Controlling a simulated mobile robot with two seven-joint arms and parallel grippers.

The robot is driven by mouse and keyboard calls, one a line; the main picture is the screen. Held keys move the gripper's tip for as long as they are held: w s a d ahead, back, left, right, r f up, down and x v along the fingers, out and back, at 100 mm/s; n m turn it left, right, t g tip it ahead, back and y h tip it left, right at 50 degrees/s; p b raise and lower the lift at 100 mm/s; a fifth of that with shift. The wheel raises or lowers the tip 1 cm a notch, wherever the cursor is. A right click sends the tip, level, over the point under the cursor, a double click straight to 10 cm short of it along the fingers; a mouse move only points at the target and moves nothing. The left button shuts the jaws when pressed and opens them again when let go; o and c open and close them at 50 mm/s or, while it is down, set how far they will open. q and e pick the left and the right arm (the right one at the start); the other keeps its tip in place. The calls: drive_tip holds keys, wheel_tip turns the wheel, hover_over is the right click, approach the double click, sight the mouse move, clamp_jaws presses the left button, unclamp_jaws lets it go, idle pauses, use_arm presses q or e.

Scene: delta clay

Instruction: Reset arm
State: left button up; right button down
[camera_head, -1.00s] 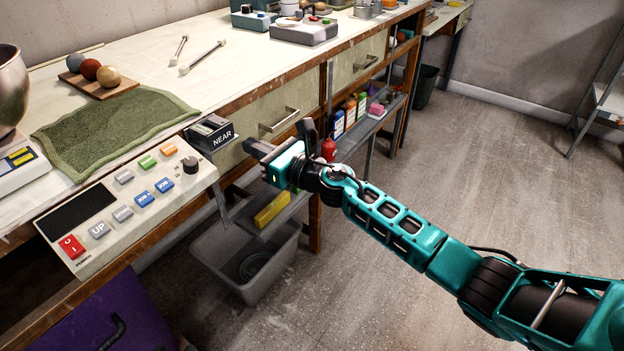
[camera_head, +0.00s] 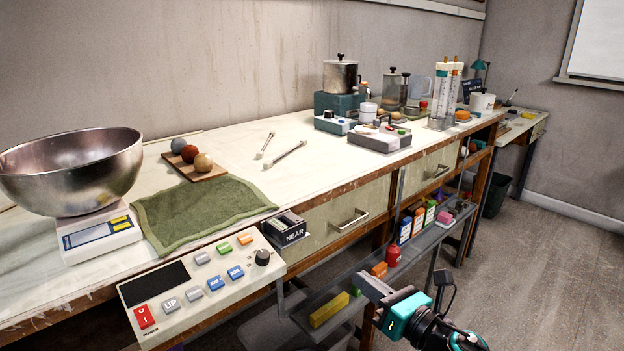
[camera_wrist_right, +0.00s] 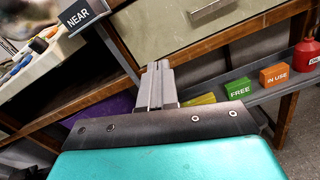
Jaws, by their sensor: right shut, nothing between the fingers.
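My right gripper (camera_head: 374,290) is at the lower right of the head view, in front of the lower shelf under the workbench. Its teal and black wrist comes in from the bottom edge. In the right wrist view its fingers (camera_wrist_right: 156,86) are together with nothing between them. It is apart from the bench and the control panel (camera_head: 196,312). My left gripper does not show in either view.
The lower shelf (camera_head: 335,283) carries bottles and small blocks. Open floor (camera_head: 540,270) lies to the right.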

drive_tip(key=s+d+f+n+g+h, duration=0.15)
drive_tip(key=s+f+n, duration=0.45)
drive_tip(key=n, duration=0.6)
drive_tip(key=s+f+n+g+h, duration=0.1)
drive_tip(key=s+f+n+h, duration=0.25)
drive_tip(key=s+n, duration=0.6)
drive_tip(key=s+f+n+g+h, duration=0.2)
drive_tip(key=s+f+n, duration=0.35)
drive_tip(key=n, duration=0.75)
use_arm(q)
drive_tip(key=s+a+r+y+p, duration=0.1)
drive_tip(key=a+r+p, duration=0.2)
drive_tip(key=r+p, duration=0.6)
drive_tip(key=p, duration=0.4)
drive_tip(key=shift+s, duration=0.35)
use_arm(e)
wheel_tip(320, 180, up, 9)
drive_tip(key=s+d+h, duration=0.1)
drive_tip(key=d, duration=0.2)
drive_tip(key=shift+s+r, duration=0.2)
drive_tip(key=shift+s, duration=0.1)
